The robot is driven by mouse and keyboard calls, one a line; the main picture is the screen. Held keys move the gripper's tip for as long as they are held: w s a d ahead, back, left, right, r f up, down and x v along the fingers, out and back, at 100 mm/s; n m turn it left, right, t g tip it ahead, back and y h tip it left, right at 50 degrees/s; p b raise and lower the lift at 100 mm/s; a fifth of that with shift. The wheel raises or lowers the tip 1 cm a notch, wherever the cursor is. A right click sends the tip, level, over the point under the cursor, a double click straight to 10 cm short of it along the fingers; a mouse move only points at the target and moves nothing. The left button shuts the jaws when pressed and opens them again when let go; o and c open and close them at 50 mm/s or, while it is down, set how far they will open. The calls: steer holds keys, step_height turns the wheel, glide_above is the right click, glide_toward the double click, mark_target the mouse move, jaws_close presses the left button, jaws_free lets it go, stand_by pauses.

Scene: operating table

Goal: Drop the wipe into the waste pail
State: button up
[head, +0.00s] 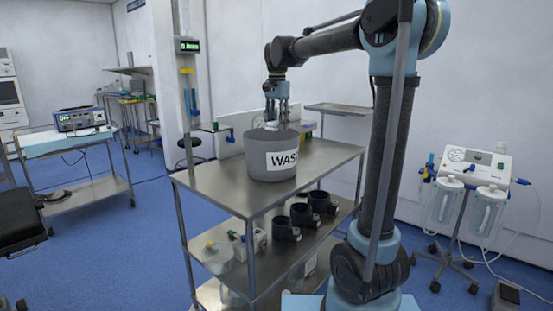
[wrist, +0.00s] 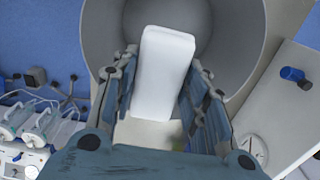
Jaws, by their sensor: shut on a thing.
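The grey waste pail (head: 262,160) with a white label stands on the top of the steel cart in the head view. My gripper (head: 277,110) is directly above the pail's opening, pointing down. In the wrist view, my gripper (wrist: 155,95) is shut on the wipe (wrist: 163,70), a white block-like piece between the fingers. Behind the wipe, the inside of the pail (wrist: 228,45) shows, so the wipe is over the opening. In the head view the wipe cannot be made out. How far it is above or below the rim is hard to tell.
A suction unit with canisters (head: 470,200) stands at right.

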steer(key=shift+f, duration=1.1)
steer(key=o, duration=1.2)
step_height(320, 180, up, 12)
steer(key=shift+w+f, duration=0.1)
